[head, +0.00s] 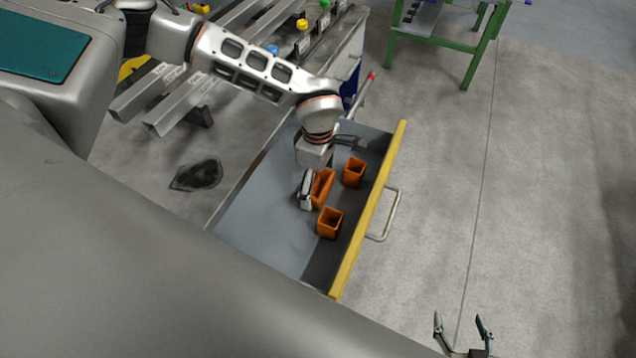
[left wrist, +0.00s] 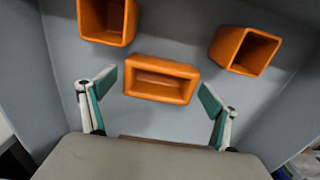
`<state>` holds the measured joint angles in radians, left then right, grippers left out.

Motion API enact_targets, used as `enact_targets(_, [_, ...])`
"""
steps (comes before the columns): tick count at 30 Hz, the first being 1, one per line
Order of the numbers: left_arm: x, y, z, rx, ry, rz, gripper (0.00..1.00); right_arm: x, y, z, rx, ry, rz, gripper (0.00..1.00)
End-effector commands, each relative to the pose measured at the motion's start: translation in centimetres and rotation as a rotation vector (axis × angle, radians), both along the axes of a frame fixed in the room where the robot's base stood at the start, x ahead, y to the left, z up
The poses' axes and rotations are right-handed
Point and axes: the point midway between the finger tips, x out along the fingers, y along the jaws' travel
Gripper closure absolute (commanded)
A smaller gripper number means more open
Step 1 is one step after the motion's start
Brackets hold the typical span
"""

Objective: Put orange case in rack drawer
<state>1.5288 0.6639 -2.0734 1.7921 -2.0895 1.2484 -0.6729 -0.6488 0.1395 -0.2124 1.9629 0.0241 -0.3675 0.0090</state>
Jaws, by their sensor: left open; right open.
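Three orange open-topped cases are in the pulled-out grey drawer (head: 255,215) with a yellow front edge. The middle case (head: 323,187) is nearest my left gripper (head: 329,173); another case (head: 355,172) is to its right, and a third case (head: 330,224) is below it in the picture. My left gripper is open, reaching down into the drawer. In the left wrist view the middle case (left wrist: 160,80) lies between the spread fingertips (left wrist: 157,92), with gaps on both sides. My right gripper (head: 461,322) is open and empty over the floor, outside the drawer.
The drawer's bent metal handle (head: 393,214) sticks out to the right. A runout table with metal rails (head: 190,97) and coloured knobs is at upper left. A green-framed table (head: 430,55) stands at the top. The floor at right is clear.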

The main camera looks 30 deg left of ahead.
Motion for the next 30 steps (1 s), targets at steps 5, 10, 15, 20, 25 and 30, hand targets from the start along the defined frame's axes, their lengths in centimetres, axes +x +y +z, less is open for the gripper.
enact_targets(5, [0.2, 0.0, 3.5, -0.001, -0.005, -0.001, 0.12, 0.0, 0.0, 0.1, 0.0, 0.0, 0.0, 0.42])
enact_targets(10, [0.1, 0.0, 7.0, -0.001, -0.004, -0.002, 0.12, 0.0, 0.0, 0.1, 0.0, 0.0, 0.0, 0.42])
enact_targets(15, [0.1, 0.0, 9.6, -0.001, -0.003, -0.002, 0.12, 0.0, 0.0, 0.0, 0.0, 0.0, 0.0, 0.42])
enact_targets(20, [0.1, 0.0, 10.8, 0.0, -0.002, -0.003, 0.12, 0.0, 0.0, 0.0, 0.0, 0.001, 0.0, 0.42])
enact_targets(25, [0.0, 0.0, 11.1, 0.001, -0.001, -0.003, 0.12, 0.0, 0.0, 0.0, 0.0, 0.001, 0.0, 0.42])
enact_targets(30, [0.0, 0.0, 11.1, 0.0, -0.001, -0.003, 0.12, 0.0, 0.0, 0.0, 0.0, 0.001, 0.0, 0.42])
